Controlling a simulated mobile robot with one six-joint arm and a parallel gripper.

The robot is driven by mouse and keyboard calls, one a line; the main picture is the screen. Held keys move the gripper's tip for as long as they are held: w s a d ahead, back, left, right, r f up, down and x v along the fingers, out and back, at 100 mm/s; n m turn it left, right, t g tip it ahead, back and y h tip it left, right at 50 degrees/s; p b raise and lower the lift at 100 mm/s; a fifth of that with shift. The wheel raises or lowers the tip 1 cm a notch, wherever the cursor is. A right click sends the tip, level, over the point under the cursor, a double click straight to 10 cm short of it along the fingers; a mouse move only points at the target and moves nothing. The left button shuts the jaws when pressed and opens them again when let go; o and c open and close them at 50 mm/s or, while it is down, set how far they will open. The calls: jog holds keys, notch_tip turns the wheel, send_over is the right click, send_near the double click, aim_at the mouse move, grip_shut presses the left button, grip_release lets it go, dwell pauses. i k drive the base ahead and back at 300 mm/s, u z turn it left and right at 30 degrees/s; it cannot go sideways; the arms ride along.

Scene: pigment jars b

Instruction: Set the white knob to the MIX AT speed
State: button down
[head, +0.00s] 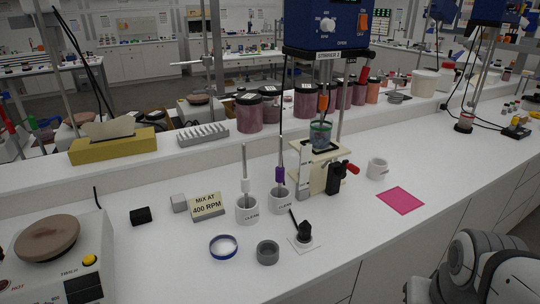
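The white knob (327,25) is on the front of a blue stirrer head (345,38) at the top middle of the head view. Marks surround the knob, but they are too small to read, so I cannot tell its setting. An orange-red switch (362,22) is on the same panel, right of the knob. A cream card (207,206) on the bench reads "MIX AT 400 RPM". Part of my arm shows at the lower right, well away from the knob. My gripper's fingers are not in view.
Below the stirrer, a jar (320,135) stands on a cream stand (325,172) with a black-and-red clamp (338,178). Two white cups (247,212) (281,203) hold upright tools. A pink sheet (400,200) lies to the right. The bench front right of centre is clear.

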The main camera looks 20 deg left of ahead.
aim_at(326, 25)
jog(key=z, duration=0.85)
jog(key=k, duration=0.95)
jog(key=u, duration=0.75)
jog(key=i, duration=1)
jog(key=u, duration=0.1)
